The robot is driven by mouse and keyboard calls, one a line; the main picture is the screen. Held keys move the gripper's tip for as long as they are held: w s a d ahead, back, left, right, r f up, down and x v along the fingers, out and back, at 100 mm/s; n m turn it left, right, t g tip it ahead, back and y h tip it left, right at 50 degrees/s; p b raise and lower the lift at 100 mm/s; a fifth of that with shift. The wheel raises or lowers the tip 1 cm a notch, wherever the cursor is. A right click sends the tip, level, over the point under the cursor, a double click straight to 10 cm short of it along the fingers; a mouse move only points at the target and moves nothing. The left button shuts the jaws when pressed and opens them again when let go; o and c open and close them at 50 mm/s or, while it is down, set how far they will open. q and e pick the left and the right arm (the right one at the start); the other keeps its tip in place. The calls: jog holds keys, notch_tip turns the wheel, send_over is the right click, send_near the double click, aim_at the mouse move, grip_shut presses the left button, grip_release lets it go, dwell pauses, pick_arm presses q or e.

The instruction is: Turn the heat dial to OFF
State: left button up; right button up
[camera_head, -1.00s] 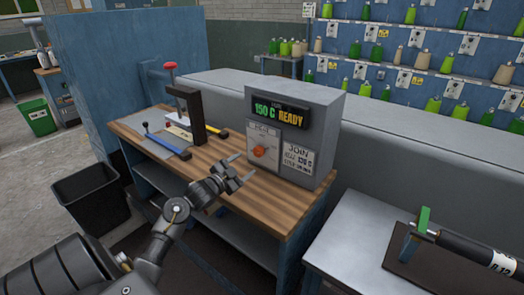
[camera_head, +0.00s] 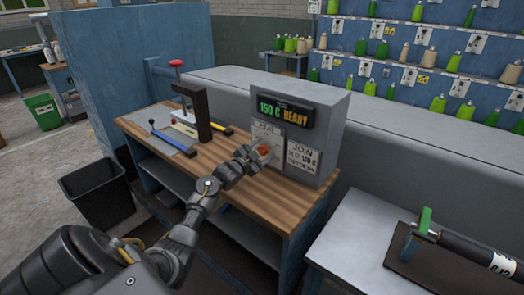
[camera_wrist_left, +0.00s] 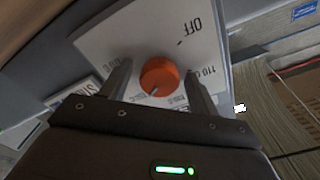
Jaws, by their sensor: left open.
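The grey heater box (camera_head: 335,112) stands on the wooden bench, and its display (camera_head: 283,112) reads "150 C READY". The orange-red heat dial (camera_head: 264,149) is on a white plate on the box's front. In the left wrist view the dial (camera_wrist_left: 158,77) lies between the two fingers of my left gripper (camera_wrist_left: 158,80), with a gap on each side. The plate there shows "OFF" (camera_wrist_left: 190,27) and "110", upside down or tilted. My left gripper (camera_head: 262,158) is open at the dial, and its fingers partly cover the plate. My right gripper is not in view.
A press with a red knob (camera_head: 176,63) and a blue-handled tool (camera_head: 166,137) sit on the bench left of the box. A "JOIN" label (camera_head: 302,158) is right of the dial. A black bin (camera_head: 92,190) stands at left. A metal table (camera_head: 345,240) is at right.

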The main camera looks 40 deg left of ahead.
pick_arm(q)
jog(key=c, duration=1)
